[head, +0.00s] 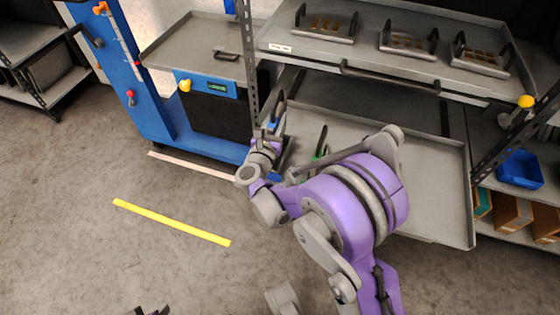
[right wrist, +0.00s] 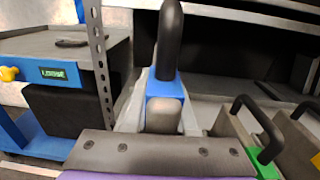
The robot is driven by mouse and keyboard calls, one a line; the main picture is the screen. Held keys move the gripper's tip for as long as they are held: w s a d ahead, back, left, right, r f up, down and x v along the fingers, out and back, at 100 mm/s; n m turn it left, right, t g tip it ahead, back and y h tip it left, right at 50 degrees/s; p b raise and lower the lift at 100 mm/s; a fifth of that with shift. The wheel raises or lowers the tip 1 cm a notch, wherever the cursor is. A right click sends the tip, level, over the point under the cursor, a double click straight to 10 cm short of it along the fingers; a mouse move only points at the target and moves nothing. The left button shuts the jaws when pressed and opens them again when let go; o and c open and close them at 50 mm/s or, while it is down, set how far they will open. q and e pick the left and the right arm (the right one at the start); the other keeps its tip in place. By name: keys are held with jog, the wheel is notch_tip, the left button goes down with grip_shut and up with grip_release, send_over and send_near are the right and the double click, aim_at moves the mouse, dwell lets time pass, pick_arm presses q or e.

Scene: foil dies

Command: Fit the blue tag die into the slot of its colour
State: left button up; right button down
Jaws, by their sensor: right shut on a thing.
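The blue tag die (right wrist: 162,85) shows in the right wrist view as a blue tag below an upright black handle. In the head view its blue tag (head: 273,125) is mostly hidden by my right gripper (head: 270,134). This gripper is shut on the blue tag die, at the left end of the lower shelf by the perforated post. I cannot tell whether the die touches the shelf. No blue-marked slot can be made out.
The upper pull-out shelf (head: 390,76) bears several handled plates. A blue-framed machine (head: 150,100) stands left of the perforated post (head: 249,60). Open floor lies front left.

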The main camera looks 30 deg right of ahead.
jog(key=shift+g+h, duration=0.3)
jog(key=f, duration=0.2)
jog(key=f+b, duration=0.1)
jog(key=d+f+b, duration=0.1)
jog(key=f, duration=0.1)
jog(key=shift+f, duration=0.35)
jog(key=shift+s+f+b, duration=0.1)
jog(key=shift+f+b, duration=0.6)
jog(key=shift+f, duration=1.5)
jog(key=shift+f, duration=0.2)
jog(key=c, duration=0.7)
grip_release()
jog(key=shift+m, duration=0.3)
